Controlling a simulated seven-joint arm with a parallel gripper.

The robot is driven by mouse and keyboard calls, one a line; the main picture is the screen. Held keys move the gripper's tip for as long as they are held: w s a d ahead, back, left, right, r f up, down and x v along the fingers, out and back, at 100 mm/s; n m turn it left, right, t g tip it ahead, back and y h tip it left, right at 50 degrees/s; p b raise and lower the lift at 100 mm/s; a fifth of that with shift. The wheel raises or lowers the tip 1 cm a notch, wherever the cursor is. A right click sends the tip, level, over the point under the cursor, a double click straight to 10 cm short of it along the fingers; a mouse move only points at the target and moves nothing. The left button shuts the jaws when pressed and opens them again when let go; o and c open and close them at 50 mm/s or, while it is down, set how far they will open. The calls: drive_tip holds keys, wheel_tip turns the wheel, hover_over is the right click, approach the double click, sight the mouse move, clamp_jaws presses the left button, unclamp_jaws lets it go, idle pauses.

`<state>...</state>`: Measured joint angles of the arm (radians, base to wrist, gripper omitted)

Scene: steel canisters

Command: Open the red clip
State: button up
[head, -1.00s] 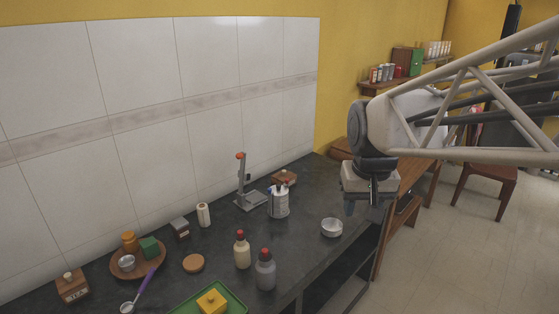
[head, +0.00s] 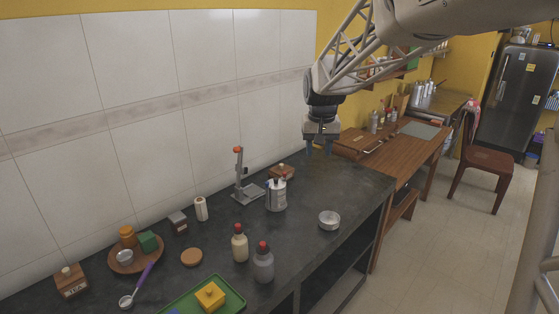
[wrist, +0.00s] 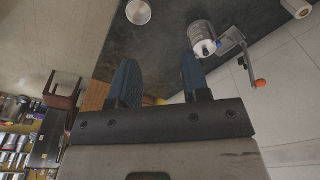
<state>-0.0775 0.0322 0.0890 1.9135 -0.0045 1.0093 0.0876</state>
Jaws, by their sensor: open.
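A steel canister (head: 276,195) stands upright on the dark counter, beside a grey lever stand (head: 245,185) with a red-orange knob. The canister also shows in the wrist view (wrist: 201,36), beyond the right finger. I cannot make out a red clip on it at this size. My gripper (head: 319,150) is above the far end of the counter, to the right of and beyond the canister and apart from it. Its two blue fingers are spread with nothing between them, as the wrist view (wrist: 160,80) also shows.
Two red-capped bottles (head: 240,243) and a green tray (head: 225,302) are nearer. The counter's far right is clear.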

drive_tip(key=w+a+f, duration=0.2)
drive_tip(key=w+f, duration=0.1)
drive_tip(key=w, duration=0.4)
drive_tip(key=w+a+f, duration=0.2)
drive_tip(key=w+f, duration=0.1)
drive_tip(key=w, duration=0.4)
drive_tip(key=g, duration=0.1)
hover_over(284, 173)
wheel_tip(284, 173, down, 10)
drive_tip(key=shift+w+d+r, duration=0.1)
drive_tip(key=shift+r, duration=0.1)
drive_tip(key=shift+f, duration=3.9)
clamp_jaws()
